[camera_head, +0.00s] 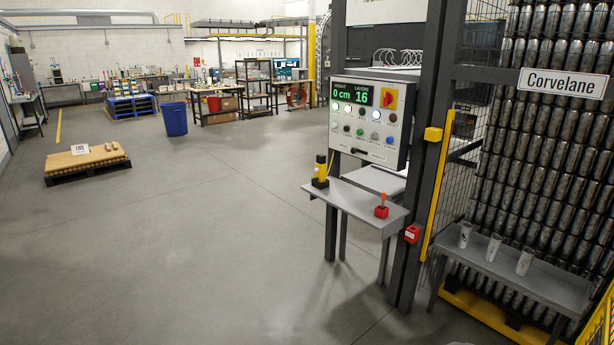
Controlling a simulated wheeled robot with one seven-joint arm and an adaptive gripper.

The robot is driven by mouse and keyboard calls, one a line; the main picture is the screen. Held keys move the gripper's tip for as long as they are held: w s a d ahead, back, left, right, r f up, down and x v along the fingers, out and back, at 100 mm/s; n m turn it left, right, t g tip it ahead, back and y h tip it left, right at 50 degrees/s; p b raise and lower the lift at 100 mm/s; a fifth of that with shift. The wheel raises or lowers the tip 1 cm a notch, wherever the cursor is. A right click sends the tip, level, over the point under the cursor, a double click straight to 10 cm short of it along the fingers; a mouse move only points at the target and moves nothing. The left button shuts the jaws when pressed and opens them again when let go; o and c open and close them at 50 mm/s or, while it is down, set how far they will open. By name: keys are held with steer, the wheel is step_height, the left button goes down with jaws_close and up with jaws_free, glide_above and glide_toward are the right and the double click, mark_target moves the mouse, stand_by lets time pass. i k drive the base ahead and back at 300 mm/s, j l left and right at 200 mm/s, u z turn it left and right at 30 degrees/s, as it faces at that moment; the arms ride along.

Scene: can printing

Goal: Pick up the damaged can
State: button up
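Three pale cans stand in a row on a narrow grey bench at the right. They are the left can (464,236), the middle can (492,249) and the right can (525,262). The left can carries a dark mark near its top; the right one looks slightly tilted. They are too small to tell which is damaged. My gripper is not in view.
Open floor (200,240) lies left.

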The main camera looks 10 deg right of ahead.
mark_target(528, 255)
steer(key=i+z, duration=0.45)
steer(key=i+j+z, duration=0.15)
steer(key=i+z, duration=0.3)
steer(key=i+j+z, duration=0.4)
steer(key=i+l+z, duration=0.25)
steer(key=i, duration=0.8)
steer(key=i+j+z, duration=0.15)
steer(key=i+z, duration=0.15)
steer(key=i, duration=0.75)
steer(key=i+j+z, duration=0.2)
steer(key=i, duration=0.25)
steer(key=i+j+z, duration=0.2)
steer(key=i, duration=0.25)
steer(key=j, duration=0.1)
